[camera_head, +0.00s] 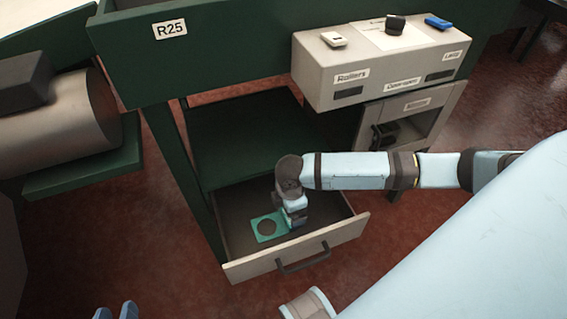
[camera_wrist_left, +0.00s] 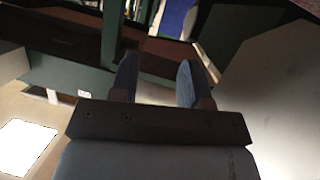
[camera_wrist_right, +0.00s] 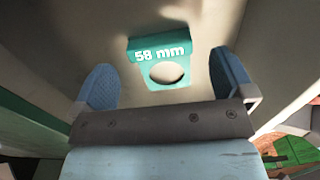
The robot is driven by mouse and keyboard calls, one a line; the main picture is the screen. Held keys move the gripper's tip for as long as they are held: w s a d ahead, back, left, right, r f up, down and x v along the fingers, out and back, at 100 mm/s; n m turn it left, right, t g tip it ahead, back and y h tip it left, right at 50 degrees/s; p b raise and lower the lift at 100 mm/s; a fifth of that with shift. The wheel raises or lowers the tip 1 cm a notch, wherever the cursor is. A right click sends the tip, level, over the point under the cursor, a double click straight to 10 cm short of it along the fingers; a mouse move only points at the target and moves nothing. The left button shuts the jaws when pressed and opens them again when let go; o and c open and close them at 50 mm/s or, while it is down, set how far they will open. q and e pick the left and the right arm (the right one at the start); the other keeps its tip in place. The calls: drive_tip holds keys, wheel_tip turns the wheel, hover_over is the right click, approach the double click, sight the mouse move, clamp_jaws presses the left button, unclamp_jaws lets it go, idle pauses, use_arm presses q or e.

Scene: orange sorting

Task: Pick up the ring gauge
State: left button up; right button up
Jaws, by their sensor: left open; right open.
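The ring gauge is a flat teal plate (camera_head: 257,219) with a round hole, lying in the open drawer (camera_head: 240,267). In the right wrist view the ring gauge (camera_wrist_right: 140,62) is marked "58 mm". My right gripper (camera_head: 293,222) is lowered into the drawer at the plate's right side in the head view. In the right wrist view its open blue fingers (camera_wrist_right: 163,68) stand apart, with the plate ahead between them and no grip on it. My left gripper (camera_head: 118,312) is open and empty at the bottom left of the head view, away from the drawer.
The drawer's front has a dark handle (camera_head: 302,259). The green bench edge (camera_head: 230,50) labelled R25 is above. A grey box (camera_head: 322,75) labelled "Rollers" carries a white device, a dark round object and a blue object. A large metal cylinder (camera_head: 60,125) is at left.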

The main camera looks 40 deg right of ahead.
sight(283, 223)
wheel_tip(283, 223, down, 5)
drive_tip(key=shift+w+r+b, duration=0.1)
drive_tip(key=shift+b, duration=1.05)
use_arm(q)
drive_tip(key=r, duration=0.1)
drive_tip(key=d+r+t+h, duration=0.1)
drive_tip(key=r, duration=0.1)
drive_tip(key=w+d+r+t, duration=0.1)
drive_tip(key=shift+r+h, duration=0.25)
drive_tip(key=shift+h, duration=0.05)
use_arm(e)
drive_tip(key=shift+c, duration=0.5)
use_arm(q)
drive_tip(key=shift+w, duration=0.1)
use_arm(e)
drive_tip(key=c, duration=0.7)
